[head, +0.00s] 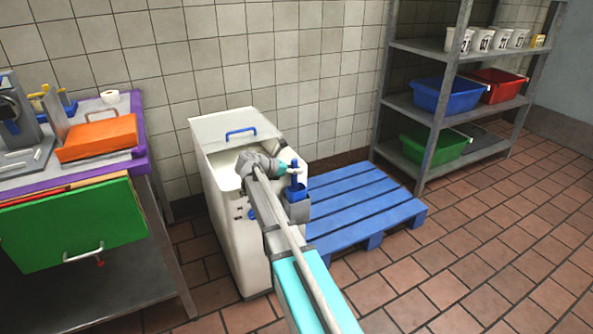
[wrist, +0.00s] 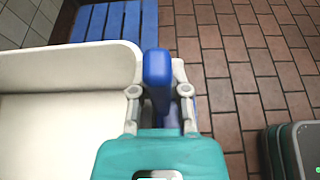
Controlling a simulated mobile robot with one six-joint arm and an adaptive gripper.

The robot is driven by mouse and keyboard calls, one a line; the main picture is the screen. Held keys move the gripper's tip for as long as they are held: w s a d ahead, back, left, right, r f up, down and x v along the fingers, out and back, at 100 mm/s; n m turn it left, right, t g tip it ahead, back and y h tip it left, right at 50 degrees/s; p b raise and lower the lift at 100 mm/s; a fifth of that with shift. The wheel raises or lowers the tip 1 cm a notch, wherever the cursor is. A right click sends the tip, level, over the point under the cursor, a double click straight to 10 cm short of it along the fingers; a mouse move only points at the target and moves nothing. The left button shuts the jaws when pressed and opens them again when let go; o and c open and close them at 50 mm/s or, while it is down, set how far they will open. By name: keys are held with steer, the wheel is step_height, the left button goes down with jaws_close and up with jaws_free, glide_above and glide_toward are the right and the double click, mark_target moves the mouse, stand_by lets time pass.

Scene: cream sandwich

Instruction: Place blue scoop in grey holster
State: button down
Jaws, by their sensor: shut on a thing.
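The blue scoop (head: 296,190) is at the right side of the white bin, its handle upright. The grey holster (head: 299,211) is on that side of the bin. The scoop's lower part is at the holster's mouth; I cannot tell how deep it sits. My gripper (head: 292,170) is above the holster, shut on the scoop's handle. In the wrist view the blue handle of the scoop (wrist: 158,68) stands between the two fingers of my gripper (wrist: 160,92). The holster is not clearly visible there, and the scoop's lower part is hidden.
The white bin (head: 239,245) stands open, with a blue handle (head: 241,132) on its lid. A blue pallet (head: 365,203) lies right of it. A steel table (head: 150,215) with an orange box (head: 97,138) is left. Shelving (head: 418,110) stands back right. Floor is clear at front right.

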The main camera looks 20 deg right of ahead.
steer(key=shift+f+b, duration=0.5)
steer(key=shift+f, duration=0.05)
steer(key=c, duration=0.6)
jaws_free()
steer(key=shift+r, duration=0.2)
steer(key=shift+r+p, duration=0.45)
steer(key=shift+p, duration=0.25)
steer(key=shift+a+r, duration=0.25)
steer(key=shift+a, duration=0.05)
steer(key=p+v, duration=0.4)
steer(key=v, duration=0.7)
steer(key=shift+a, duration=0.15)
steer(key=shift+s, duration=0.1)
